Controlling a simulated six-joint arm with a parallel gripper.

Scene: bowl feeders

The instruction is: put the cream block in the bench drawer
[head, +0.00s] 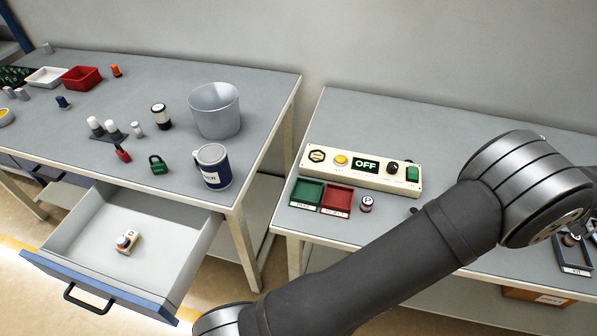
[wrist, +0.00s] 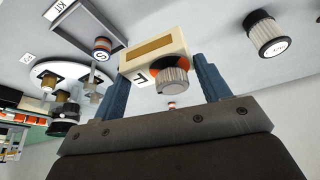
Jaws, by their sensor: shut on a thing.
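My gripper (wrist: 160,58) is shut on a cream block (wrist: 144,45), seen in the wrist view between two blue fingers. The block has a tan inset, a white label with a dark letter and an orange ring around a grey ribbed knob or cylinder. Whether that knob belongs to the block is unclear. The gripper is outside the head view, where my arm runs along the lower right. The bench drawer (head: 85,244) is pulled open at the lower left in the head view. A small cream and orange piece (head: 127,241) lies inside it.
A grey bucket (head: 215,110) and navy-white mug (head: 212,166) stand on the left bench above the drawer. A control box (head: 362,171) reading OFF and green (head: 306,193) and red (head: 337,200) trays are on the right bench. The drawer floor is mostly bare.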

